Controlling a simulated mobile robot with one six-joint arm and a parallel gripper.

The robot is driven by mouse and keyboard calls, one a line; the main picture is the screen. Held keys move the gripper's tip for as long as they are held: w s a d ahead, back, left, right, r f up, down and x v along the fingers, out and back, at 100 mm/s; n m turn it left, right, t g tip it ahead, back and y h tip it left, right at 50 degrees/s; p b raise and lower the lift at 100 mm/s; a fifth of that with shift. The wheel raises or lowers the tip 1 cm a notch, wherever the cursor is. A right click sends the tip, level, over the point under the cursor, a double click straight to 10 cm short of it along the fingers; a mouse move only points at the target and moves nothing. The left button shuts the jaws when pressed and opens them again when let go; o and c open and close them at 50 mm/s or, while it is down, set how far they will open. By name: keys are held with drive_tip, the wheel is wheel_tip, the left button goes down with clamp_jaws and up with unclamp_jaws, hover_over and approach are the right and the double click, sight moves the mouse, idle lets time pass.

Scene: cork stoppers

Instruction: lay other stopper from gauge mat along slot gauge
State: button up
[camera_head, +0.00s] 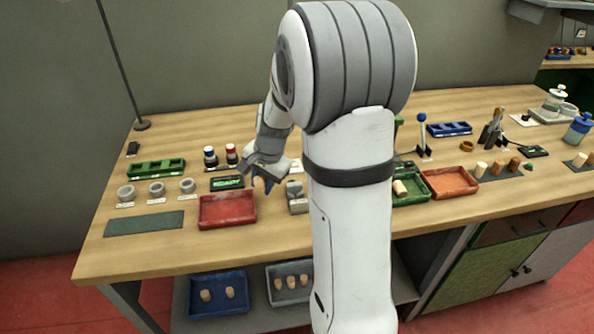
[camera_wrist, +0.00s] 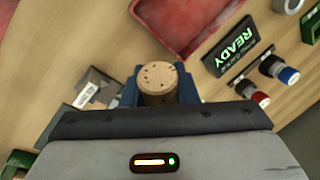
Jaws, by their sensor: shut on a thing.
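My gripper (camera_head: 264,183) is above the bench, between the red tray and a small grey block. In the wrist view, its blue fingers (camera_wrist: 158,92) are shut on a cork stopper (camera_wrist: 159,78), whose speckled round end faces the camera. In the head view the held stopper cannot be made out. The grey block (camera_head: 296,198) with a white label may be the slot gauge; it also shows in the wrist view (camera_wrist: 96,86), apart from the stopper. A dark green mat (camera_head: 144,223) at the left is bare. Which mat is the gauge mat I cannot tell.
The red tray (camera_head: 228,209) is empty. A READY sign (camera_head: 227,183), two capped bottles (camera_head: 221,156), a green rack (camera_head: 156,169) and grey rings (camera_head: 156,188) stand nearby. At right are a green tray (camera_head: 411,197), an orange tray (camera_head: 450,182) and a mat with stoppers (camera_head: 500,173).

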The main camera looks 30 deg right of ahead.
sight(291, 195)
drive_tip(key=s+d+r+n+t, duration=0.2)
drive_tip(key=d+n+t, duration=0.1)
drive_tip(key=d+n, duration=0.45)
drive_tip(key=shift+s+d+f+b, duration=0.1)
drive_tip(key=shift+d+f+b, duration=0.1)
drive_tip(key=shift+f+b, duration=1.05)
drive_tip(key=shift+s+d+f+b, duration=0.15)
drive_tip(key=shift+f+b, duration=0.25)
drive_tip(key=shift+f, duration=1.5)
drive_tip(key=shift+w, duration=0.15)
drive_tip(key=shift+b, duration=0.3)
drive_tip(key=o, duration=1)
